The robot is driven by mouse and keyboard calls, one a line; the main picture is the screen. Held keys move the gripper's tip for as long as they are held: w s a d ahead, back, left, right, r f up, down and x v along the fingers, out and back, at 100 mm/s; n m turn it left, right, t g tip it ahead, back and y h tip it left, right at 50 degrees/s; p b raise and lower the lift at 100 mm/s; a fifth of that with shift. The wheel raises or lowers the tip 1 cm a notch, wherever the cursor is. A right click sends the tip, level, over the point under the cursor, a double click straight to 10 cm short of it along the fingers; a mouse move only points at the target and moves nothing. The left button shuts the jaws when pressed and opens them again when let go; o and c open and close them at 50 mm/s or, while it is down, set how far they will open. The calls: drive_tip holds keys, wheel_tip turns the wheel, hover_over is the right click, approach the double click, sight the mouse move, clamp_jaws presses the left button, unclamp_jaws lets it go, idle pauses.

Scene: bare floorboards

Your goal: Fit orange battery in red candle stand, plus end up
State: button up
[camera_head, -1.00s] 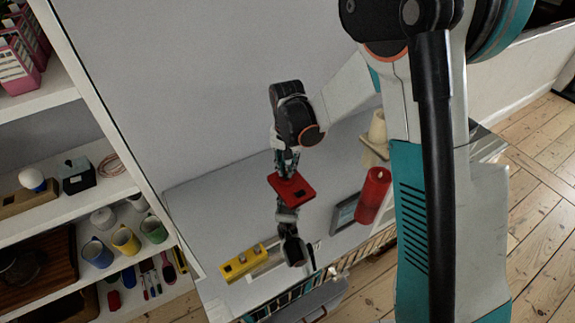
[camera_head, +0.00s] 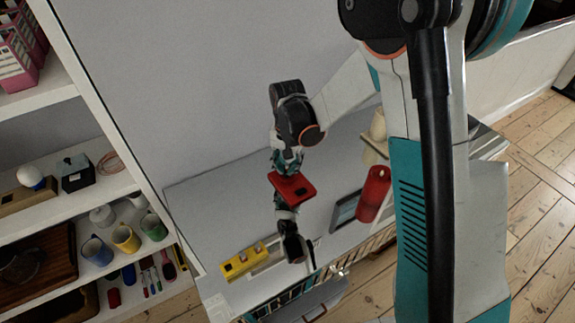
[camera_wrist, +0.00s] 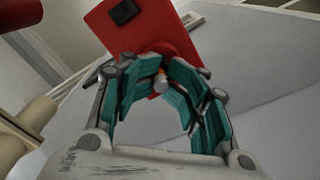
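The red candle stand (camera_head: 283,185) is a flat red block with a dark square recess, just below my gripper (camera_head: 285,170) in the head view. In the wrist view the red stand (camera_wrist: 180,40) fills the area beyond the fingertips and looks tilted in the picture. Most of the battery is hidden by the fingers. I cannot tell whether it touches the stand or which end is plus.
A yellow block (camera_head: 243,262) with dark recesses lies left on the grey surface. A shelf with mugs (camera_head: 125,238) is at left. A dark jointed shape appears below the stand.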

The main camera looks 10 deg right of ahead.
sight(287, 164)
wheel_tip(287, 164, up, 13)
drive_tip(key=p, duration=0.4)
drive_tip(key=s+d+r+n+t, duration=0.25)
drive_tip(key=s+d+r, duration=0.45)
drive_tip(key=s+r, duration=0.4)
drive_tip(key=s+d+r+n+t, duration=0.1)
drive_tip(key=s+d+t, duration=0.3)
drive_tip(key=s, duration=0.7)
drive_tip(key=shift+d+r+t, duration=0.35)
drive_tip(key=shift+d+r, duration=0.1)
drive_tip(key=shift+r, duration=0.45)
